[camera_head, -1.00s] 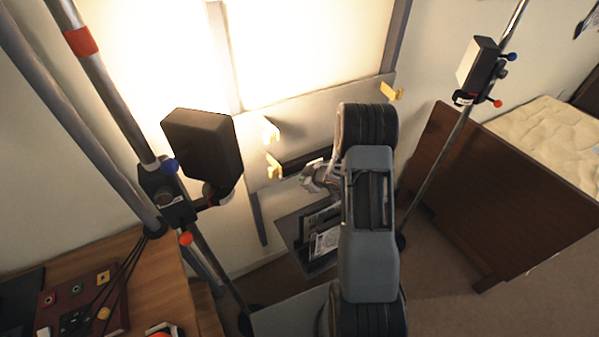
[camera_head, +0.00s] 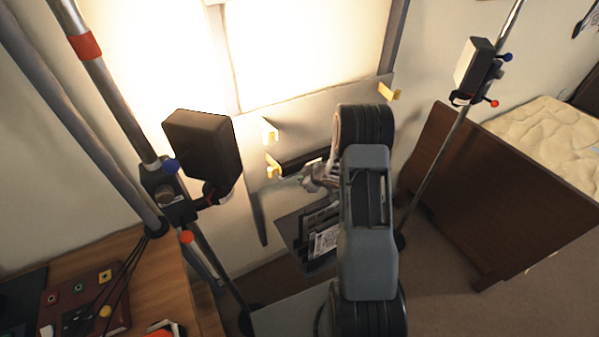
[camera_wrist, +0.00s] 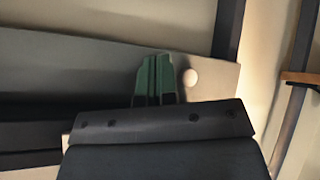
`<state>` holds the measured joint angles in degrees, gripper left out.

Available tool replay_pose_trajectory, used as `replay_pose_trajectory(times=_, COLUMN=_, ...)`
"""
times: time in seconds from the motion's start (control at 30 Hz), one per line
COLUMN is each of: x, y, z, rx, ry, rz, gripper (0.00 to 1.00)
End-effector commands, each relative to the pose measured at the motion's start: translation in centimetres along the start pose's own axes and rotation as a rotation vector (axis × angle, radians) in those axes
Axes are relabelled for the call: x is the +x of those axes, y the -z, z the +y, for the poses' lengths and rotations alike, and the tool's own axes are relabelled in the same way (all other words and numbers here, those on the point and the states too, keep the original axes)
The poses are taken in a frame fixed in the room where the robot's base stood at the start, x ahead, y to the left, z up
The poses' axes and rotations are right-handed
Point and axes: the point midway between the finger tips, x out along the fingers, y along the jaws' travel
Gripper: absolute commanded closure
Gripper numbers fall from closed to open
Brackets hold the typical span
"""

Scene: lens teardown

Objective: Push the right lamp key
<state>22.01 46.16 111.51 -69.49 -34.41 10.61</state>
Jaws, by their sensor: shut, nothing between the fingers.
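My gripper (camera_wrist: 155,68) shows in the wrist view as two dark green fingers pressed together, with nothing between them. They point at a grey panel (camera_wrist: 90,62). A pale round disc (camera_wrist: 191,77) shows just right of the fingertips, apart from them in the picture. I cannot tell whether this disc is the right lamp key, or whether the fingers touch the panel. In the head view, my gripper (camera_head: 312,178) is left of my arm, near the panel under the bright window, and partly hidden. The right lamp (camera_head: 473,66) is on a stand with blue and red knobs.
A left lamp (camera_head: 203,148) hangs on a thick pole. A red control box (camera_head: 118,312) with coloured buttons is on the wooden desk (camera_head: 160,275). Yellow hooks (camera_head: 389,93) stick out from the panel. A brown bed board (camera_head: 490,200) stands at right.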

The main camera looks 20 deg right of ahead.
Motion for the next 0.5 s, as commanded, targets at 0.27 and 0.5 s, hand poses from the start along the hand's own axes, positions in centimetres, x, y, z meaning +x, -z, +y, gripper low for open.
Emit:
replay_pose_trajectory(times=0.27, x=0.39, y=1.22, z=0.66, rx=-0.019, ry=-0.007, rz=0.019, gripper=1.00)
replay_pose_trajectory(times=0.5, x=0.56, y=1.44, z=0.85, rx=-0.020, ry=-0.008, rz=0.021, gripper=1.00)
